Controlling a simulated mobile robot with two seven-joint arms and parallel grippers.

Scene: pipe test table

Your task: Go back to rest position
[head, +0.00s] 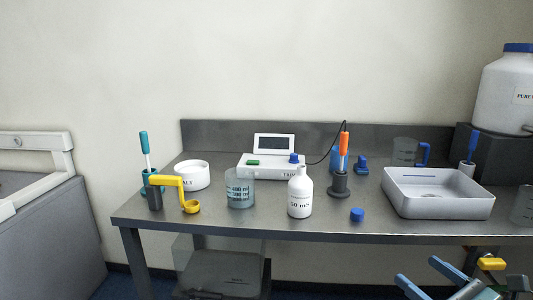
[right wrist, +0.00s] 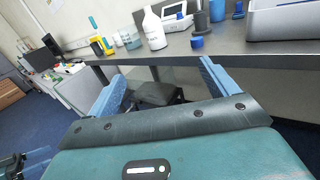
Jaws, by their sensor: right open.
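My right gripper (head: 428,273) is at the bottom right of the head view, in front of the table and below its top. Its blue fingers are apart, with nothing between them, as the right wrist view (right wrist: 162,75) also shows. Blue and dark parts at the lower left edge of the right wrist view look like my left gripper (right wrist: 36,158), small and cut off. Its jaws cannot be made out. The head view does not show my left gripper.
The grey table (head: 330,226) holds a white bottle (head: 300,197), a beaker (head: 240,190), a blue cap (head: 357,215), a pH meter (head: 268,168), a yellow-handled holder (head: 165,182) and a white tray (head: 437,205). A dark bin (head: 222,272) stands under the table.

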